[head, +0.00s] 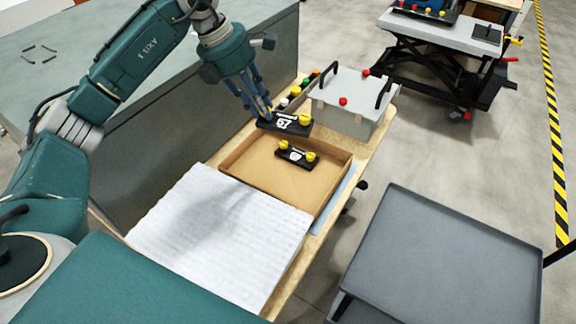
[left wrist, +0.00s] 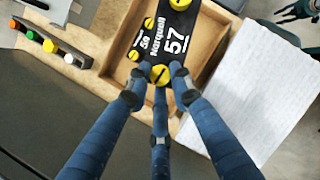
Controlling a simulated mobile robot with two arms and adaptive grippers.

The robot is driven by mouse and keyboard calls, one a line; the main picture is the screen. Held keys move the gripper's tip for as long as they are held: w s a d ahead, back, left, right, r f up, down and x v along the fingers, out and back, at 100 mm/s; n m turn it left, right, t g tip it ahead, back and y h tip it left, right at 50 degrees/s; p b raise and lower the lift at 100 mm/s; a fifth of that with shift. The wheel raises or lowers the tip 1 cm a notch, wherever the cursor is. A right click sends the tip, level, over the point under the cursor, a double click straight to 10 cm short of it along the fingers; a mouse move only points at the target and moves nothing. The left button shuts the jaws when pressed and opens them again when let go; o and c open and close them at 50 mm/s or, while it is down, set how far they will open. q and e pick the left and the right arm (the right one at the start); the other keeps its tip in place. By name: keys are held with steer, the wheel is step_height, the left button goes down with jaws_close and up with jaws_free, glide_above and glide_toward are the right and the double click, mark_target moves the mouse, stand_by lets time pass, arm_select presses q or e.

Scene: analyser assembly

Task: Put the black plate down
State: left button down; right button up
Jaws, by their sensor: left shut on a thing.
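A black plate (head: 287,122) marked 57, with yellow knobs, hangs over the back edge of the open cardboard box (head: 228,170). My left gripper (head: 267,113) is shut on the yellow knob at one end of this plate. In the left wrist view the fingers (left wrist: 163,76) close around that knob, and the plate (left wrist: 178,32) extends away from them. A second, smaller-looking black plate (head: 297,157) with two yellow knobs lies inside the box; it is partly hidden behind the held plate in the left wrist view (left wrist: 142,40). Dark finger-like parts, perhaps my right gripper (left wrist: 298,10), show at the wrist view's corner.
A white padded sheet (head: 215,235) lies in front of the box. A grey case (head: 340,112) with black handles stands behind it, beside a strip of coloured knobs (left wrist: 48,42). A grey cart (head: 450,265) stands at the right. The box floor around the lying plate is bare.

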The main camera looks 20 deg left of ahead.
arm_select(q)
steer(key=n, duration=0.1)
steer(key=p, duration=0.3)
glide_toward(269, 174)
steer(key=shift+w+d+r, duration=0.15)
steer(key=shift+w+d, duration=0.3)
steer(key=shift+d, duration=0.2)
steer(key=shift+n, duration=0.3)
step_height(269, 174, down, 4)
steer(key=shift+p, duration=0.5)
steer(key=shift+f, duration=0.25)
steer(key=c, duration=1.5)
jaws_free()
steer(key=shift+c, duration=0.2)
arm_select(e)
steer(key=r, duration=0.1)
steer(key=w+r, duration=0.2)
steer(key=r, duration=0.1)
steer(key=shift+d, duration=0.15)
